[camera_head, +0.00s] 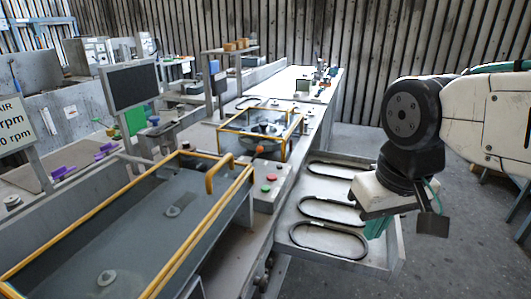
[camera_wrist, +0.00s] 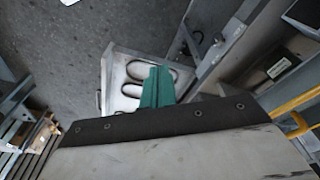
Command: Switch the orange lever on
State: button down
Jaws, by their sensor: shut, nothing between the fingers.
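A small orange knob (camera_head: 259,150), which looks like the lever's end, sits at the near side of the yellow-framed blower housing (camera_head: 284,146) in the head view. Its shaft and its on or off position are too small to tell. My gripper (camera_head: 376,228) is to the right of it and nearer, over the right side of the grey tray. Its green fingers are partly hidden behind the wrist. In the wrist view the gripper (camera_wrist: 157,86) shows its green fingers together, pointing down toward the tray, with nothing held. I cannot make out the lever there.
A control box (camera_head: 268,190) with red and green buttons stands between the large yellow-railed enclosure (camera_head: 130,215) and the grey tray (camera_head: 385,250). Several black oval belts (camera_head: 328,241) lie in the tray. A monitor (camera_head: 131,88) stands at left. Open floor lies at right.

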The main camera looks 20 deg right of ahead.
aim_at(261, 150)
jog(key=w+d+f+m+t, duration=0.1)
jog(key=w+d+m+t, duration=0.1)
jog(key=w, duration=0.5)
jog(key=w+d+f+m+t+h, duration=0.1)
jog(key=w+f+m+t, duration=0.15)
jog(key=w, duration=0.45)
jog(key=w+d+m+t, duration=0.2)
jog(key=w+t, duration=0.1)
jog(key=w, duration=0.5)
jog(key=w+a+f+m+t+y, duration=0.2)
jog(key=w+a+m+t+y, duration=0.3)
jog(key=w, duration=0.4)
jog(key=shift+w+a+f+y, duration=0.2)
jog(key=shift+w+f+y, duration=0.15)
jog(key=shift+y, duration=0.45)
jog(key=shift+t, duration=0.25)
jog(key=x, duration=1.4)
jog(key=shift+a, duration=0.2)
